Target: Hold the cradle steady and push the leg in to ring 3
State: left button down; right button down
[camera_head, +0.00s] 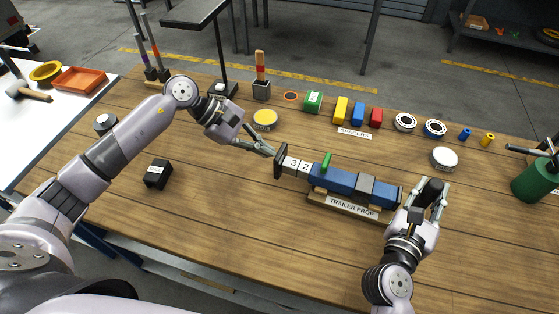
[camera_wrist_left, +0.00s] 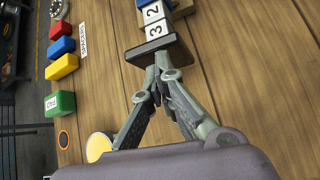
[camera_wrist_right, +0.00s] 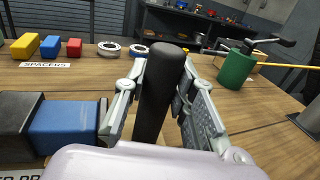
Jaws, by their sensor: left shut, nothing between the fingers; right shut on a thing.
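The trailer prop's blue tube (camera_head: 335,178) lies in a wooden cradle (camera_head: 318,200) labelled TRAILER PROP. A green pin (camera_head: 326,161) stands in the tube. The pale leg (camera_head: 296,165) sticks out to the left, showing bands 3 and 2, 3 nearer the dark foot plate (camera_head: 280,161). My left gripper (camera_head: 271,153) is shut and empty, its tips at the plate's outer face; the left wrist view (camera_wrist_left: 157,72) shows them touching or nearly so. My right gripper (camera_head: 432,190) is shut on an upright black post (camera_wrist_right: 158,95) at the prop's right end. The post's base is hidden.
Behind the prop are yellow, blue and red spacers (camera_head: 358,112), a green block (camera_head: 313,101), ring-shaped parts (camera_head: 405,122) and a yellow-topped tin (camera_head: 265,119). A black block (camera_head: 158,174) sits at left, a green canister (camera_head: 535,180) at right. The front middle of the bench is clear.

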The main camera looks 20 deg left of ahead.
pick_arm(q)
jog(key=shift+s+d, duration=0.15)
jog(key=shift+d, duration=1.4)
pick_arm(e)
jog(key=shift+a, duration=0.15)
dwell(0.4)
pick_arm(q)
jog(key=shift+a+r, duration=0.1)
jog(key=v, duration=0.3)
jog(key=shift+w+a, duration=0.35)
jog(key=shift+a, duration=0.05)
pick_arm(e)
jog(key=c, duration=1.2)
grip_release()
jog(key=shift+c, duration=0.2)
jog(key=v, duration=1.2)
